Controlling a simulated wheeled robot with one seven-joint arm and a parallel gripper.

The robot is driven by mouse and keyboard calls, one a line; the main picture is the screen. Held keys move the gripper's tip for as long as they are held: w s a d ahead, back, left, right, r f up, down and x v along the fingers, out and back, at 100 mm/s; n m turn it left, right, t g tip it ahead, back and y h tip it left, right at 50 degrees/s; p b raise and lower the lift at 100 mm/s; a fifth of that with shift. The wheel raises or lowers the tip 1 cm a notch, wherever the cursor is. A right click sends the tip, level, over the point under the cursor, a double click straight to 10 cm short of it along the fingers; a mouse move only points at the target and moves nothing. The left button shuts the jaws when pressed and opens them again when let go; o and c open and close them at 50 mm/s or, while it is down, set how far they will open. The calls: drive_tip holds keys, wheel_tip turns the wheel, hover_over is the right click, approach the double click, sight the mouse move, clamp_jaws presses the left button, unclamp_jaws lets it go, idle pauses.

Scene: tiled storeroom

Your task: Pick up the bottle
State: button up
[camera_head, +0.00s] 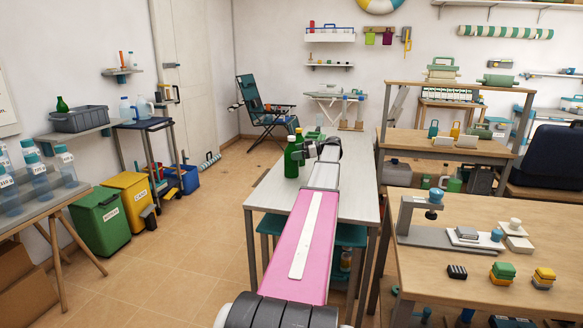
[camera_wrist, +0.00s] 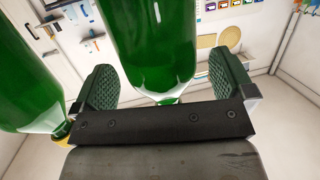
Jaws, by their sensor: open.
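Two green bottles stand close together at the left part of the pale table (camera_head: 349,180). The nearer bottle (camera_head: 291,160) is fully in view; the other bottle (camera_head: 299,142) is partly behind it. My gripper (camera_head: 313,150) is just right of them over the table. In the wrist view, my gripper (camera_wrist: 165,65) is open, with a dark ridged finger on each side. One green bottle (camera_wrist: 150,40) shows between the fingers, its lower end in the picture hidden by the gripper body. Another green bottle (camera_wrist: 25,75) with a yellow cap shows outside the left finger.
A wooden table (camera_head: 480,290) with blocks and a small stand is at the right. A teal folding chair (camera_head: 265,108) stands at the back. Green and yellow bins (camera_head: 130,200) line the left. The tiled floor (camera_head: 185,255) left of the pale table is clear.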

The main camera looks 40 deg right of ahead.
drive_tip(key=shift+x, duration=1.2)
drive_tip(key=c, duration=1.5)
drive_tip(key=shift+c, duration=0.2)
